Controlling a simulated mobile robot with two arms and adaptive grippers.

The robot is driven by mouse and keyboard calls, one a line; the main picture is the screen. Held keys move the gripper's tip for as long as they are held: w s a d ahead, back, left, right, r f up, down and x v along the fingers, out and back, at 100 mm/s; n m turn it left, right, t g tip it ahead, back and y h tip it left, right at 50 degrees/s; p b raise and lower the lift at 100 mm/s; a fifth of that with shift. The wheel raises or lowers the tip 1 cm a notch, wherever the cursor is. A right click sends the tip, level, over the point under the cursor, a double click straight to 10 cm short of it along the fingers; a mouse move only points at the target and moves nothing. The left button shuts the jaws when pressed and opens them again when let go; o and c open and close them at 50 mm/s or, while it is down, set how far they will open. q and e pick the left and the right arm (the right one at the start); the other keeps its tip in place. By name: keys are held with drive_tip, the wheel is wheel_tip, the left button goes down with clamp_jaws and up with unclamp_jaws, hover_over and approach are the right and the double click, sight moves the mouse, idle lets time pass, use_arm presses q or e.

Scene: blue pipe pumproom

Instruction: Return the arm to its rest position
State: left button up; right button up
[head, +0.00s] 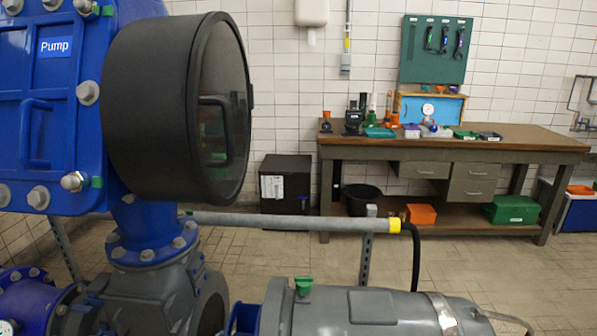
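Neither of my grippers and no clear part of my arms shows in the head view. The arm that the task names is out of sight, so its pose cannot be told. A large black round housing with a glass front (165,110) fills the upper left. It stands beside a blue panel marked "Pump" (57,110) with a blue handle and large bolts.
A grey motor body (365,308) and a flanged pipe (155,290) stand close in front. A grey rail with a yellow end (290,222) crosses behind them. A workbench (450,140) with tools and a black cabinet (286,183) stand at the far wall, beyond open tiled floor (480,265).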

use_arm(q)
drive_tip(key=s+d+r+n+g, duration=0.1)
drive_tip(key=s+n+g, duration=0.5)
drive_tip(key=s, duration=1.2)
drive_tip(key=s+d+r+n+g, duration=0.2)
drive_tip(key=s+n, duration=0.8)
drive_tip(key=s, duration=0.9)
wheel_tip(320, 180, down, 26)
drive_tip(key=s+g, duration=0.2)
drive_tip(key=s+a+f, duration=0.3)
drive_tip(key=s+f, duration=1.3)
drive_tip(key=f, duration=0.1)
drive_tip(key=shift+s+a+m+g, duration=0.15)
drive_tip(key=shift+s+m+g, duration=0.25)
